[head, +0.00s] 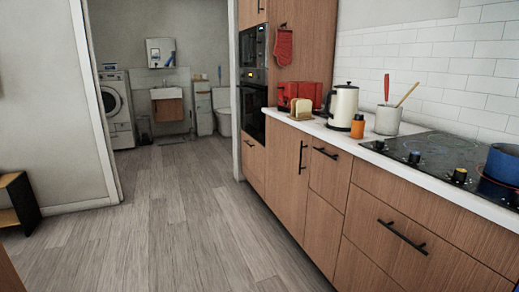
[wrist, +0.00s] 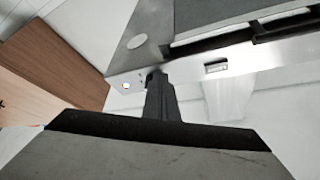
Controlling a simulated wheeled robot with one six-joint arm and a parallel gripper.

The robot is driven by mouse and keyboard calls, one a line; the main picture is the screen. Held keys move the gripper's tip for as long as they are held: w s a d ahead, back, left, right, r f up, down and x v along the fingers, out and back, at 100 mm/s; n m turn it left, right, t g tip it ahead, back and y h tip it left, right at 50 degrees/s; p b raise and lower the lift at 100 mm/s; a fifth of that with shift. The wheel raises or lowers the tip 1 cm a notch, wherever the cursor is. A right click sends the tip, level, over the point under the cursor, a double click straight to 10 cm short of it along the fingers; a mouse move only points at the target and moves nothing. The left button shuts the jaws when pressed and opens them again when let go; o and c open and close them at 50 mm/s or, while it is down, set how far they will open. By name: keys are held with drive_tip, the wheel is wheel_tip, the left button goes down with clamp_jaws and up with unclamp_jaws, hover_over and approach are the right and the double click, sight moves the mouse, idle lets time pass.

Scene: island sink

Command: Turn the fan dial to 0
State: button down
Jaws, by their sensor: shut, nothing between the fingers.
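My gripper (wrist: 162,97) shows in the wrist view with its dark fingers together and nothing between them. Its tips are at the edge of a pale metal panel on what looks like the range hood (wrist: 195,65). A small dark piece shows right at the fingertips and may be the fan dial, but the fingers cover most of it. I cannot tell its setting or whether the fingers touch it. The head view shows neither gripper nor hood.
In the head view, a black cooktop (head: 437,152) with knobs and a blue pot (head: 502,163) is at the right. A kettle (head: 343,106), an orange jar (head: 357,126) and a utensil pot (head: 387,119) stand on the counter. The wooden floor (head: 175,225) is clear.

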drive_tip(key=shift+s+d+f, duration=0.25)
drive_tip(key=shift+s+f, duration=0.15)
drive_tip(key=shift+s, duration=0.25)
drive_tip(key=shift+s+d, duration=0.1)
drive_tip(key=shift+s, duration=0.15)
idle(0.4)
drive_tip(key=shift+f, duration=0.15)
drive_tip(key=s+a, duration=0.2)
drive_tip(key=a, duration=0.3)
drive_tip(key=shift+a+f, duration=0.3)
idle(0.3)
drive_tip(key=shift+w+a, duration=0.1)
